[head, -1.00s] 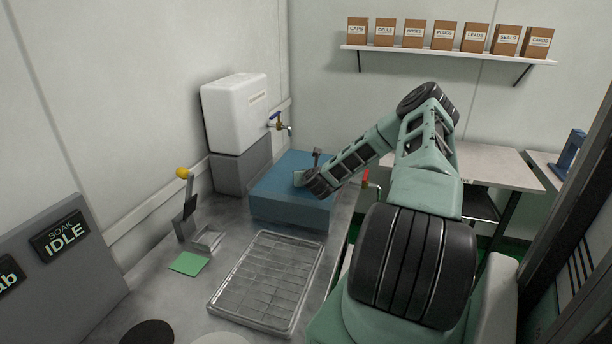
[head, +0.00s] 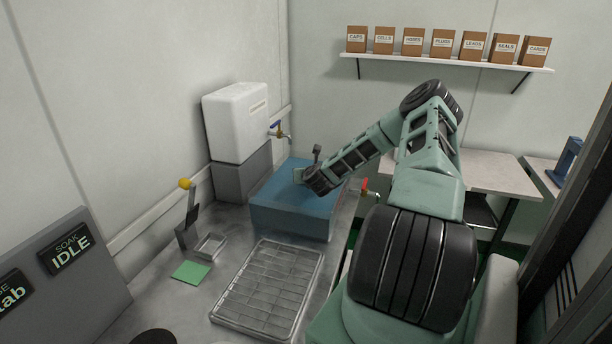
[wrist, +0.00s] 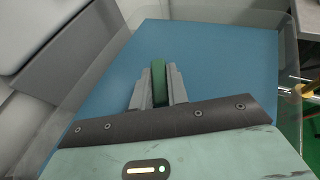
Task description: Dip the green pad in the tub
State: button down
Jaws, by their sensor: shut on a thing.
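The tub (head: 290,222) stands on the bench with blue liquid in it, and the liquid fills much of the wrist view (wrist: 215,65). My gripper (wrist: 158,75) is over the tub and shut on the green pad (wrist: 158,84), a dark green piece seen edge-on between the two grey fingers. I cannot tell whether the pad's far end touches the liquid. In the head view my gripper (head: 299,175) is at the tub's middle, and the pad is mostly hidden there by my wrist.
In front are a divided clear tray (head: 268,285), a small dish (head: 210,246), a yellow-knobbed lever (head: 187,210) and a flat light-green square (head: 191,272). A panel reads SOAK IDLE (head: 70,250).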

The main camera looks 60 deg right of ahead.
jog(key=shift+r+p, duration=2.6)
jog(key=shift+r, duration=1.7)
